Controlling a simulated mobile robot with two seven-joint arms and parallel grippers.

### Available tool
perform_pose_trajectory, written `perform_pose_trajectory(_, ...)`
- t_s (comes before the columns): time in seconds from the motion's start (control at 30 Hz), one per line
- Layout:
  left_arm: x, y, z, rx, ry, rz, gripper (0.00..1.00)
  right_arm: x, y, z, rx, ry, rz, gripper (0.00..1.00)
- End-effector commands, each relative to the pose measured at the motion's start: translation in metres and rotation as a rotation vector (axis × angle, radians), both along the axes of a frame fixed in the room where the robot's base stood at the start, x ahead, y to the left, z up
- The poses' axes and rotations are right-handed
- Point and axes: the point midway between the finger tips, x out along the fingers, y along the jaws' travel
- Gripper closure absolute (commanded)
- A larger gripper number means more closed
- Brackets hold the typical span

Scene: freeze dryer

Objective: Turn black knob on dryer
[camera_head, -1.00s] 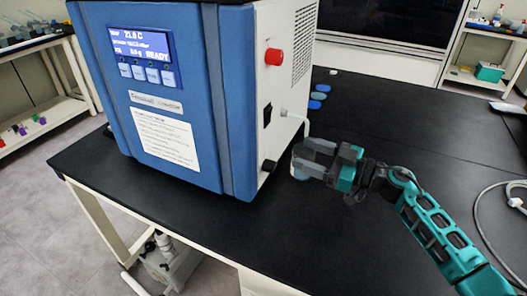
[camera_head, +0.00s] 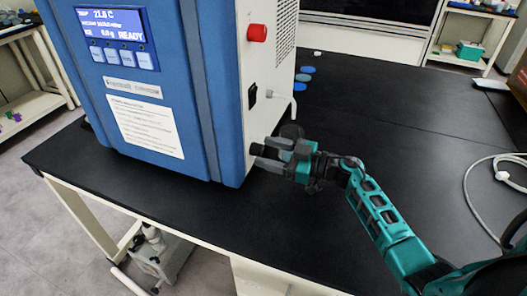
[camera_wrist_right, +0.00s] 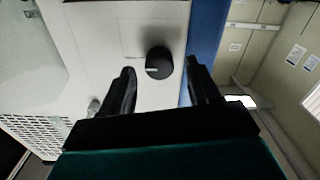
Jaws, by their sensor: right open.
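The black knob (camera_head: 256,149) is low on the white side panel of the blue and white dryer (camera_head: 205,90). In the right wrist view the round knob (camera_wrist_right: 159,63) has a pale mark on its face and shows between my finger tips. My right gripper (camera_head: 263,153) is open, its fingers pointing at the side panel, one on each side of the knob in the picture. I cannot tell whether they touch it. The gripper (camera_wrist_right: 160,70) looks empty in the wrist view. My left gripper is out of view.
A black switch (camera_head: 252,96) and a red button (camera_head: 257,33) are higher on the same panel. A pale hose (camera_head: 292,103) leaves the panel just behind.

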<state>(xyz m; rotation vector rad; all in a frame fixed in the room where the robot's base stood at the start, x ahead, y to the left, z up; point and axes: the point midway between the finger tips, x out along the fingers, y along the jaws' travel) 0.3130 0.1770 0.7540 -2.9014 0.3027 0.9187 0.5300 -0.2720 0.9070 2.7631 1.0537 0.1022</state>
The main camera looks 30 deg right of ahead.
Motion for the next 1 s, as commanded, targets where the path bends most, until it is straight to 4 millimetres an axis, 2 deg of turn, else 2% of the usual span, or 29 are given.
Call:
perform_pose_trajectory(0.2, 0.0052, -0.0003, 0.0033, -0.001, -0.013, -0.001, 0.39, 0.0138, 0.0121, 0.0002, 0.001, 0.000, 0.000, 0.39)
perform_pose_trajectory(0.5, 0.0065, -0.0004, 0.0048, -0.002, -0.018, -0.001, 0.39, 0.0148, 0.0132, 0.0001, 0.000, 0.001, 0.000, 0.39)
perform_pose_trajectory(1.0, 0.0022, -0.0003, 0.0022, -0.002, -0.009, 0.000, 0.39, 0.0144, 0.0129, 0.0002, 0.001, 0.001, 0.000, 0.87)
